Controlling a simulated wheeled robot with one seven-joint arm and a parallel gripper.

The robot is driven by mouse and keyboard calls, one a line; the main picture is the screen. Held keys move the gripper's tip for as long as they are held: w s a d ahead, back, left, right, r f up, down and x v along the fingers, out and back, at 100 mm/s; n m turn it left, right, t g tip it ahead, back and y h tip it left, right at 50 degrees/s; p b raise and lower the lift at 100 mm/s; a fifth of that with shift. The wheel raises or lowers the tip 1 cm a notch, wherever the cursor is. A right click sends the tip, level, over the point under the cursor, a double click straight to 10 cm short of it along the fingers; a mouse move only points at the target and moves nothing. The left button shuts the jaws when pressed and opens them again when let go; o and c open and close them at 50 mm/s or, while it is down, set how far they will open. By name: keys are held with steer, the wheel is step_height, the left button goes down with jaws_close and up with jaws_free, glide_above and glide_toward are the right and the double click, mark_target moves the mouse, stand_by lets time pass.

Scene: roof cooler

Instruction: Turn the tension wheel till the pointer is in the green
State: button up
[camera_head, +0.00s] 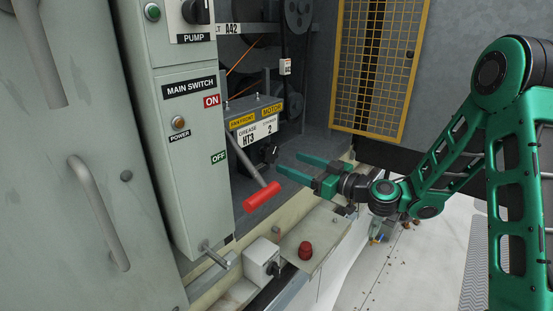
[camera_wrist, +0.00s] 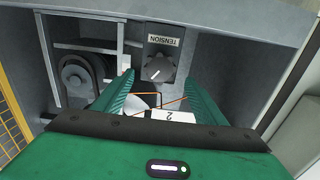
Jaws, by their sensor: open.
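In the wrist view a dark round knob (camera_wrist: 158,68) with a pale mark sits on a grey panel under a label reading TENSION. I cannot tell whether it is the tension wheel itself. No pointer scale or green zone can be made out in either view. My gripper (camera_head: 288,164) is open and empty in the head view, pointing left into the cabinet, right of the motor box. In the wrist view its two green fingers (camera_wrist: 160,88) are spread apart, with the knob ahead between and beyond them.
A red-handled lever (camera_head: 262,207) juts out below the motor box (camera_head: 254,125), close to my gripper. The main switch cabinet (camera_head: 190,150) stands left. A yellow mesh door (camera_head: 379,65) is behind. A red button (camera_head: 305,251) stands on a ledge below.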

mark_target(273, 156)
steer(key=x, duration=0.8)
steer(key=c, duration=1)
steer(key=shift+d, duration=0.15)
